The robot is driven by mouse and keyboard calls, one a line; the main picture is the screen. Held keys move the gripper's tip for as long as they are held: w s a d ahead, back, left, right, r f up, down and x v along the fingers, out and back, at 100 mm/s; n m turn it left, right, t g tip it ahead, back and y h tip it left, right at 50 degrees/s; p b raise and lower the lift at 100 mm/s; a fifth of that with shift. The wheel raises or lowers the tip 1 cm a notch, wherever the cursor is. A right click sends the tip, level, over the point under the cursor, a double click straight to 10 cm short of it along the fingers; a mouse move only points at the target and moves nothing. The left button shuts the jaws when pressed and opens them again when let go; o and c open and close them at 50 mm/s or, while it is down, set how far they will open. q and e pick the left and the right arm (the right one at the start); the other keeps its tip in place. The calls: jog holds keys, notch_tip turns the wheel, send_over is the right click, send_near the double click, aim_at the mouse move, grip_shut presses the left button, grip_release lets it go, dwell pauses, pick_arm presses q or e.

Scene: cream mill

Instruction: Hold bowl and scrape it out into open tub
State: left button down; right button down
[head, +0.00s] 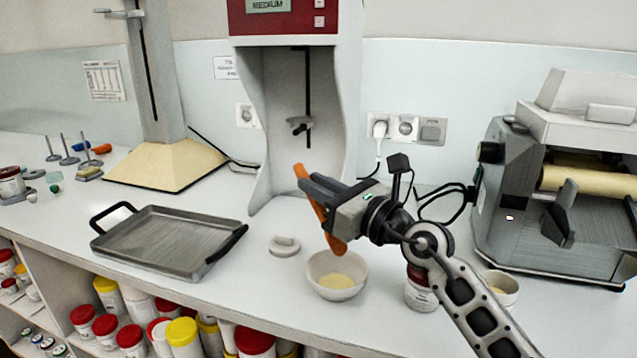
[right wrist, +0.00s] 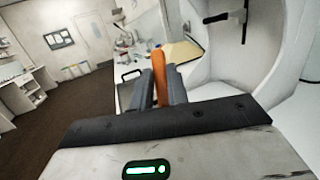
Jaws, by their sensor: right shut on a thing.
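My right gripper (head: 318,190) is shut on an orange scraper (head: 335,243), held tilted above the counter. In the right wrist view the scraper (right wrist: 158,68) stands between the two grey fingers. A white bowl (head: 323,262) with pale yellow cream in its bottom sits on the counter, just below the scraper's lower end. The scraper appears above the bowl's rim; I cannot tell if they touch. A white tub (head: 420,297) with a dark red top edge stands right of the bowl, partly hidden by my right arm; I cannot tell if it is open. My left gripper is not in view.
A grey metal tray (head: 178,238) lies on the left. A pale round lid-like piece (head: 284,245) lies behind the bowl. A red-topped mixer (head: 285,22) stands behind, a roller mill (head: 540,215) on the right. A small bowl (head: 508,288) stands before the mill. Several tubs fill the shelf below.

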notch_tip(320, 180, down, 7)
jog(key=shift+r, duration=0.2)
dwell(0.5)
